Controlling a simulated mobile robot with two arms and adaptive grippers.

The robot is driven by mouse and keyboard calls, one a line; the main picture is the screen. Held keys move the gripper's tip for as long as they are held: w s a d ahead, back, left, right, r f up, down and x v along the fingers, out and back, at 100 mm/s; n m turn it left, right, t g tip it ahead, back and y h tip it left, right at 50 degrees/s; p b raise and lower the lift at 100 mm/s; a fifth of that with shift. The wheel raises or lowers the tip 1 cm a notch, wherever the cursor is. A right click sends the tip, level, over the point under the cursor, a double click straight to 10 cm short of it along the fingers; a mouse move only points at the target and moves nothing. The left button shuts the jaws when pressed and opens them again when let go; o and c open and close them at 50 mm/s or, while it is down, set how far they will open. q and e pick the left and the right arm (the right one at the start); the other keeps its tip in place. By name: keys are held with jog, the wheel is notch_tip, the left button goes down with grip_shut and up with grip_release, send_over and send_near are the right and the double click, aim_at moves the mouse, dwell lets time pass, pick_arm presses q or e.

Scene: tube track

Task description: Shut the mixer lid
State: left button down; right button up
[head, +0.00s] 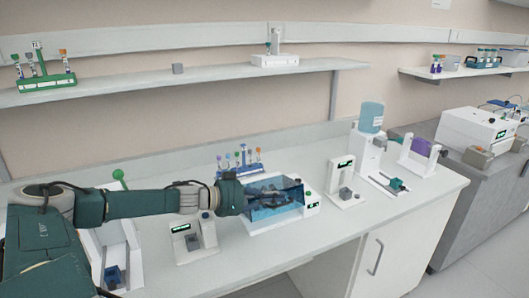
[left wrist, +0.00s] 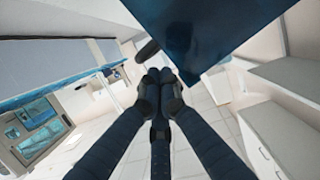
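The mixer (head: 262,226) is a white box on the bench with a small green display at its right end. Its see-through blue lid (head: 262,212) stands over the box, apparently raised; its exact angle is hard to tell. My left gripper (head: 297,192) reaches in from the left and overlaps the lid. In the left wrist view, its dark fingertips (left wrist: 158,76) are together with nothing seen between them. A dark blue panel (left wrist: 215,30), likely the lid, is close beyond them; I cannot tell whether they touch. My right gripper is out of sight.
A colourful tube rack (head: 240,163) stands behind the mixer. A white device (head: 345,182) is to its right, and another (head: 193,240) is at its left, under my arm. Bare bench (head: 330,224) lies in front to the right. A shelf (head: 200,75) runs above.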

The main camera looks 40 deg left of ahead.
aim_at(270, 207)
pick_arm(q)
jog(key=shift+d+f, duration=0.1)
jog(key=shift+f, duration=1.6)
jog(key=shift+s+d+f, duration=0.1)
jog(key=shift+f, duration=0.05)
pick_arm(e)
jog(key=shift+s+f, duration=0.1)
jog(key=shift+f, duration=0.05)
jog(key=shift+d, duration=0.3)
pick_arm(q)
notch_tip(270, 207, up, 10)
